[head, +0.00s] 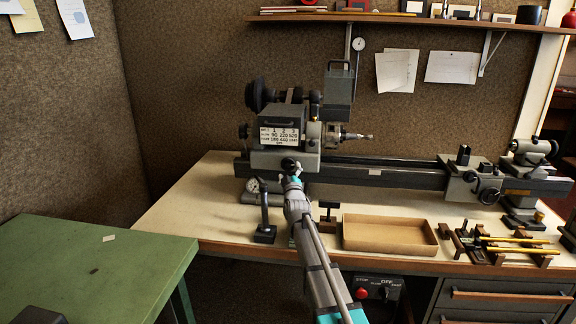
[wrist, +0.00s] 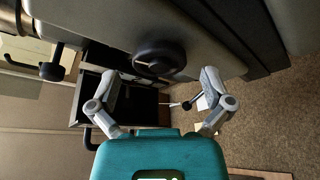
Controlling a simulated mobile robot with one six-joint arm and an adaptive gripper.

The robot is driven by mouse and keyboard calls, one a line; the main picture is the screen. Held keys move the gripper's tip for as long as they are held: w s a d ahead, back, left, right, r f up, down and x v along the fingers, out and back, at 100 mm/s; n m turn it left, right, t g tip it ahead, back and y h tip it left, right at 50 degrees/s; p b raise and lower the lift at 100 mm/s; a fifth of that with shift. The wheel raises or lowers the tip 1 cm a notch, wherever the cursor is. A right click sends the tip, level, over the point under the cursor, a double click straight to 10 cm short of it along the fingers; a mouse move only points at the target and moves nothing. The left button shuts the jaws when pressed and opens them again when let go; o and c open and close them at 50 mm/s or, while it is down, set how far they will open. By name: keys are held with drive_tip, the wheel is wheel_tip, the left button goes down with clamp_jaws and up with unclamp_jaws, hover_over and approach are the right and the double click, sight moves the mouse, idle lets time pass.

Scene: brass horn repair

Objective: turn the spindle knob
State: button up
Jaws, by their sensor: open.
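The grey lathe headstock (head: 280,135) stands on the bench, with a round black knob (head: 290,164) low on its front. I take this as the spindle knob, though no label confirms it. In the wrist view the round black knob (wrist: 158,58) lies just ahead, between the lines of my two fingers. My gripper (head: 291,179) reaches up to the headstock front and partly covers the area below the knob. In the wrist view my gripper (wrist: 160,78) is open, its fingers spread on both sides of the knob. Contact with the knob is not visible.
A black ball-ended lever (wrist: 52,70) sticks out at the left of the wrist view. A dial gauge (head: 255,186), a black post stand (head: 264,225), a cardboard tray (head: 390,235) and a rack of brass rods (head: 510,245) surround my arm. The green table (head: 95,270) is mostly bare.

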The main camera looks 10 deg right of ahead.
drive_tip(key=shift+x, duration=1.1)
drive_tip(key=c, duration=1)
